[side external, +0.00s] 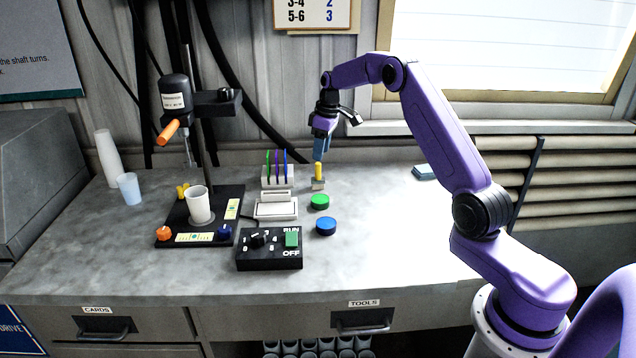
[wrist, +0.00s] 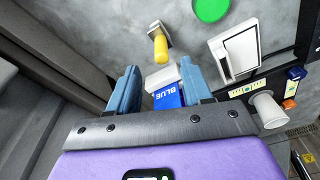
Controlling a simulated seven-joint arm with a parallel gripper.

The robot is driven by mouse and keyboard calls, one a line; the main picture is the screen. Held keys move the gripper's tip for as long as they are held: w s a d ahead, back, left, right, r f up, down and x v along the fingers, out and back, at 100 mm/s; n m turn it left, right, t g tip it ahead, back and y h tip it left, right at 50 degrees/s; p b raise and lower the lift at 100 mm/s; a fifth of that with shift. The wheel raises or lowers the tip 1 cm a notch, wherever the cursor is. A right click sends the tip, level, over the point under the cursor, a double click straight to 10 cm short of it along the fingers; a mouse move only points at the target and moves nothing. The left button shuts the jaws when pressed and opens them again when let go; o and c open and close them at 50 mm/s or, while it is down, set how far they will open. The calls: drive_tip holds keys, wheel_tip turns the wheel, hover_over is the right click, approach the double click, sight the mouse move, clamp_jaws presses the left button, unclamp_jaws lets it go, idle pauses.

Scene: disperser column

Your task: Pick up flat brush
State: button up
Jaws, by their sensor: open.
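A white rack (side external: 277,182) with green, purple and blue uprights stands close left. Green (side external: 319,202) and blue (side external: 326,226) discs lie in front. A white tray (side external: 276,207), black control box (side external: 269,250) and disperser stand (side external: 220,205) are further left. Bench to the right is mostly clear.

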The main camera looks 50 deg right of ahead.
sight(318, 163)
drive_tip(key=shift+w+a+f, duration=0.1)
drive_tip(key=shift+w+f, duration=0.1)
drive_tip(key=shift+f, duration=1.05)
drive_tip(key=shift+w+a+f, duration=0.15)
drive_tip(key=shift+f, duration=1.1)
drive_tip(key=shift+w+a+f, duration=0.1)
drive_tip(key=shift+w+f, duration=0.1)
drive_tip(key=shift+f, duration=1.05)
clamp_jaws()
